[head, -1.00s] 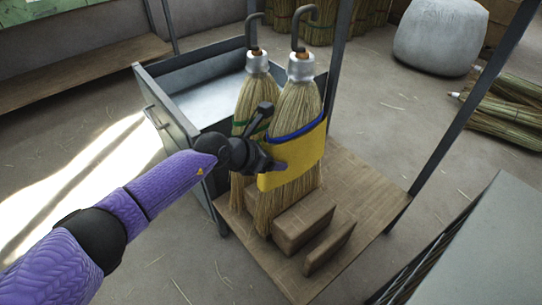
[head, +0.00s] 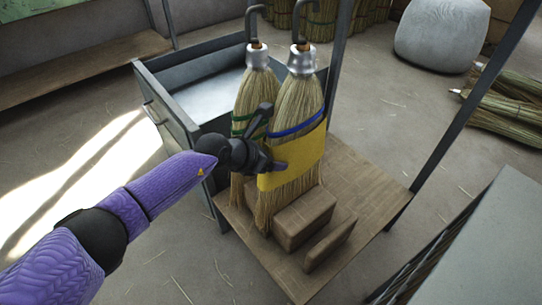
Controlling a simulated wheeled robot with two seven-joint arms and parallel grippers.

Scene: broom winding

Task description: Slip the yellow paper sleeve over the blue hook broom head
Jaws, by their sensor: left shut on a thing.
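Two straw brooms stand upright, hooks up, on a wooden board. The right one, the blue hook broom (head: 297,105), has a blue band (head: 297,126) around its straw. The yellow paper sleeve (head: 302,160) lies across the front and sides of its straw, just below the blue band. Straw shows above and below the sleeve; its back side is hidden. My left gripper (head: 277,164) is shut on the sleeve's left edge. The left broom (head: 258,92) has green bands and is partly hidden behind my gripper. My right gripper is not in view.
Two wooden blocks (head: 304,218) sit on the board (head: 365,200) in front of the brooms. Metal posts (head: 452,130) rise at the right and behind. A grey metal tray (head: 205,100) stands behind left. A grey slatted unit (head: 480,230) fills the lower right.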

